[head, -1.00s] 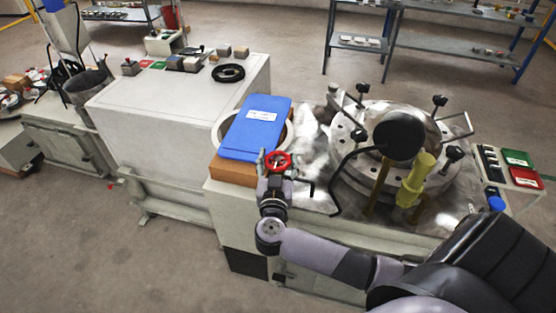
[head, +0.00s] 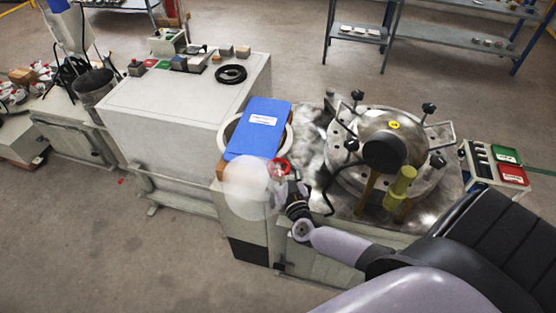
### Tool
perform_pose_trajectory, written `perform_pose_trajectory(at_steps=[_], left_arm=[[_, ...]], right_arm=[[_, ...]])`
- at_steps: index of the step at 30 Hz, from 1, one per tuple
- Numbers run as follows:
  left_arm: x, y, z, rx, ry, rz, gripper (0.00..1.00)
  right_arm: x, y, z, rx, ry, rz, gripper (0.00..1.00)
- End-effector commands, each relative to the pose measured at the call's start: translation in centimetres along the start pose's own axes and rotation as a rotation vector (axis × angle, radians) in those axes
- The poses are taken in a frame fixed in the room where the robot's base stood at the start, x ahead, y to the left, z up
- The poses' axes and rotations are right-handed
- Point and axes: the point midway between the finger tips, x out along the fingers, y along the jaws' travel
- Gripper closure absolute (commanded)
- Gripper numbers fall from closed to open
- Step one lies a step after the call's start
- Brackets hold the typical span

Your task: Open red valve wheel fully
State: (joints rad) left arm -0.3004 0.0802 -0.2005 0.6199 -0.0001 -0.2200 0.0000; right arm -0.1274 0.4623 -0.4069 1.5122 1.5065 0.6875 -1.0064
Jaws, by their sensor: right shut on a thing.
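The small red valve wheel (head: 280,166) is at the front edge of the middle bench, just below the blue board. My right gripper (head: 283,178) is at the wheel and shut on it; the fingers are small and partly hidden, so the exact grip on the rim is unclear. The wrist now comes in from the lower right. A pale, translucent round cloud (head: 246,187) hangs directly left of the wheel and covers part of the bench front. My left gripper is not in view.
A blue board (head: 257,128) lies over a pale ring behind the wheel. A round metal vessel (head: 393,135) with knobs and a yellow handle (head: 401,184) stands to the right. A white cabinet (head: 170,105) is at left. The floor at lower left is clear.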

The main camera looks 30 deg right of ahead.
Motion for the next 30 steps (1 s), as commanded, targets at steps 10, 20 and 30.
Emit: perform_pose_trajectory(at_steps=[10,20,30], left_arm=[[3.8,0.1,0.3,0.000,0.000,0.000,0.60],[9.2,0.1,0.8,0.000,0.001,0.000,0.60],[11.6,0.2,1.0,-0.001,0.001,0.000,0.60]], right_arm=[[0.0,0.0,0.8,-0.014,0.003,-0.331,0.68],[0.0,-0.2,0.7,-0.011,0.005,-0.562,0.68],[-0.1,-0.3,0.2,-0.003,0.004,-0.669,0.69]])
